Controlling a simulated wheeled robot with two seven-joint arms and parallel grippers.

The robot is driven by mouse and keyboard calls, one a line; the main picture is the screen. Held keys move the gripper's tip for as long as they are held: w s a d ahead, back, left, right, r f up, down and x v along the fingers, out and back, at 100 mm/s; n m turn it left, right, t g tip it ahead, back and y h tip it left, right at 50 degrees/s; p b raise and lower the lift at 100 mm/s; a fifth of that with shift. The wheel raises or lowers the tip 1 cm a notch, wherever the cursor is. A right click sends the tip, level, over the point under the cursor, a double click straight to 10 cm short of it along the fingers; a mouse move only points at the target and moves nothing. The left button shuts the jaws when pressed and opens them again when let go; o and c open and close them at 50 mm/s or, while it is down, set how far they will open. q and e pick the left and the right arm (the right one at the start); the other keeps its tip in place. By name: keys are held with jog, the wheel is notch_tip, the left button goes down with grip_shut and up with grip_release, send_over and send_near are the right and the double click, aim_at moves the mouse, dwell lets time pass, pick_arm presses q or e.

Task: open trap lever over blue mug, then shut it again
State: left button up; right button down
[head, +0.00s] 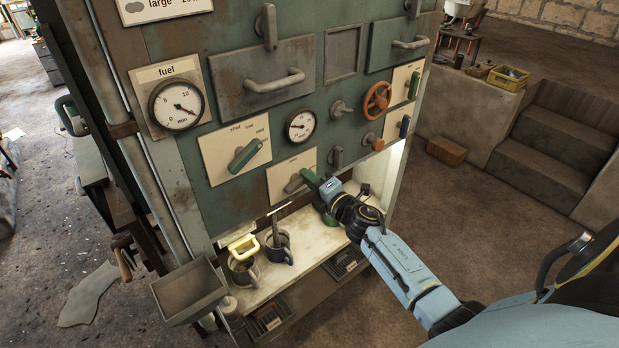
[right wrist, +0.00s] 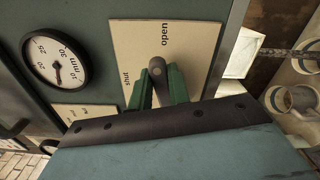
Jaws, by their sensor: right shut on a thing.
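The trap lever (head: 294,185) is a grey handle on a cream plate (head: 282,172) low on the green panel. In the right wrist view its rounded grey end (right wrist: 157,68) shows nearly end-on, between the words "shut" and "open"; its exact angle is hard to tell. My right gripper (head: 316,181) is shut on the lever, with its green fingers (right wrist: 162,88) on either side of it. The dark blue mug (head: 279,251) stands upright on the pale shelf below, under a brown spout (head: 275,226). My left gripper is not in view.
A green-handled lever (head: 244,155), a small gauge (head: 300,126) and an orange handwheel (head: 377,99) are nearby on the panel. A metal tray (head: 188,293) juts out at left.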

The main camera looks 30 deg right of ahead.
jog(key=shift+f+m, duration=0.15)
jog(key=shift+m, duration=0.45)
jog(key=c, duration=1.3)
grip_release()
jog(key=shift+s, duration=0.15)
jog(key=s, duration=0.8)
jog(key=s+d+b, duration=0.1)
jog(key=s, duration=0.4)
jog(key=shift+d, duration=0.1)
